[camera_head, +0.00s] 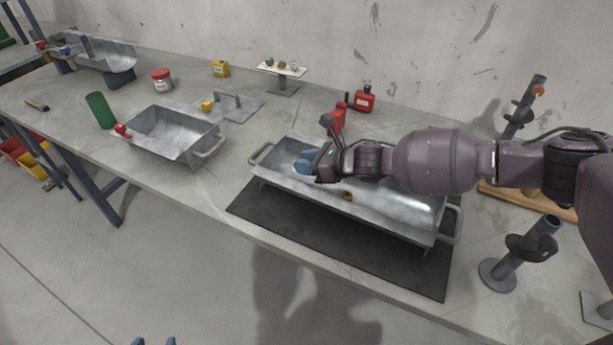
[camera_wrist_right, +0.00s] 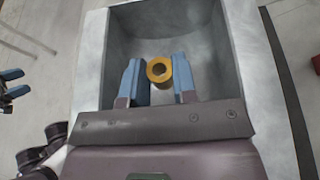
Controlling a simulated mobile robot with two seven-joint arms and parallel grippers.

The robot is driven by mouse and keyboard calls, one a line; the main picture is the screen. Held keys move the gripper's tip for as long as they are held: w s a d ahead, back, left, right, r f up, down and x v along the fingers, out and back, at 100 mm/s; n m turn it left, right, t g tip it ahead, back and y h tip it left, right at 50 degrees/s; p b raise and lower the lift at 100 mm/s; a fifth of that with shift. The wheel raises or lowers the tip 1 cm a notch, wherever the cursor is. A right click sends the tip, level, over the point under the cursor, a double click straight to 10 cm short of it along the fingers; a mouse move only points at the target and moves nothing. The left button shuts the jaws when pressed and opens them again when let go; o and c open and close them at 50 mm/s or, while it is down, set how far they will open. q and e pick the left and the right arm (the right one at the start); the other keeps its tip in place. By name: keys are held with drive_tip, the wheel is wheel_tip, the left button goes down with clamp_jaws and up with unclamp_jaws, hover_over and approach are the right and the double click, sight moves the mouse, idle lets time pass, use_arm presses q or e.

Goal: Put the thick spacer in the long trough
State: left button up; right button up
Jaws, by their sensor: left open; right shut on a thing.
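The thick spacer (camera_wrist_right: 160,69) looks like a brass-yellow ring in the right wrist view. It sits between the blue fingertips of my right gripper (camera_wrist_right: 159,80), which is shut on it. The long trough (camera_head: 420,212) is a grey metal trough with end handles on a dark mat. In the head view my right gripper (camera_head: 306,163) is inside the left part of the trough, and the spacer is hidden there. I cannot tell whether it touches the trough floor. My left gripper (camera_head: 154,341) shows only its blue tips at the bottom edge, apart and empty.
A small brass piece (camera_head: 347,195) lies in the trough near its front wall. A shorter metal tray (camera_head: 172,137) stands to the left. Posts with collars (camera_head: 518,250) stand to the right. The dark mat (camera_head: 340,245) is bare in front.

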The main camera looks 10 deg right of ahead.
sight(306, 177)
drive_tip(key=shift+f, duration=2.4)
drive_tip(key=shift+b, duration=0.3)
drive_tip(key=o, duration=1)
drive_tip(key=shift+c, duration=0.2)
